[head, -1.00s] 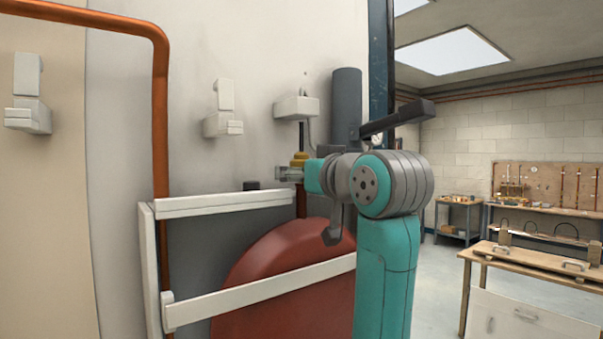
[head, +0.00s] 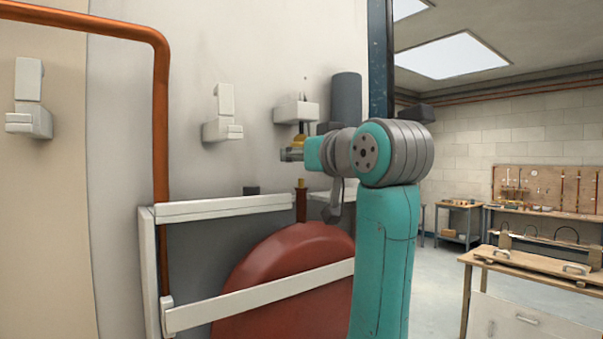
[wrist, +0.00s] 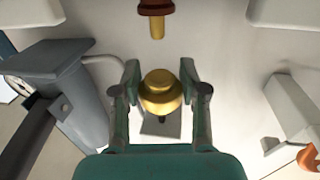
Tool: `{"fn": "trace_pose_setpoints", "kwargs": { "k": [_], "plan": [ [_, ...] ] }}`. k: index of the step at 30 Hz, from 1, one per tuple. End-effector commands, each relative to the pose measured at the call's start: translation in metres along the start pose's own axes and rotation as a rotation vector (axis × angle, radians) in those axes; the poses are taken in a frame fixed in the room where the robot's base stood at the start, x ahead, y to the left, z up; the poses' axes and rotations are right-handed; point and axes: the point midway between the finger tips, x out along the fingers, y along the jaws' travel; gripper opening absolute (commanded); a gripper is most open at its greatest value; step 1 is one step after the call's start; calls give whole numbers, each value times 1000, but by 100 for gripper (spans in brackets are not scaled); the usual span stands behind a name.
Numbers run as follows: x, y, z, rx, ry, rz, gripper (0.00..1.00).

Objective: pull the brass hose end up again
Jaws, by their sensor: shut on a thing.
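My gripper (head: 290,154) is shut on the brass hose end (head: 299,141), just under a white wall box. A dark hose shows between the hose end and the box. In the wrist view the brass hose end (wrist: 161,93) sits between both fingers (wrist: 161,88). A brown pipe (head: 301,206) with a narrow brass tip (head: 301,184) stands below the gripper, with a clear gap between them. The brass tip also shows in the wrist view (wrist: 157,27), apart from the hose end.
The white wall box (head: 297,110) is close above the hose end. A grey cylinder (head: 346,97) stands on the wall behind my wrist. A white frame (head: 225,208) and a red round tank (head: 285,275) are below. A copper pipe (head: 161,130) runs down at left.

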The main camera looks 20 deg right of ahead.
Motion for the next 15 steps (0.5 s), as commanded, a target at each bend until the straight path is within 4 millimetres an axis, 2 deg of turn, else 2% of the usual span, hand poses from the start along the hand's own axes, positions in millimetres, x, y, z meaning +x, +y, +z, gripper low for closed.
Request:
{"fn": "trace_pose_setpoints", "kwargs": {
  "k": [1, 5, 15],
  "plan": [
    [0, 0, -8, -1, 2, 0, 0],
    [0, 0, -18, 0, 0, 0, 0],
    [0, 0, -22, 0, 5, 0, 0]
  ]
}}
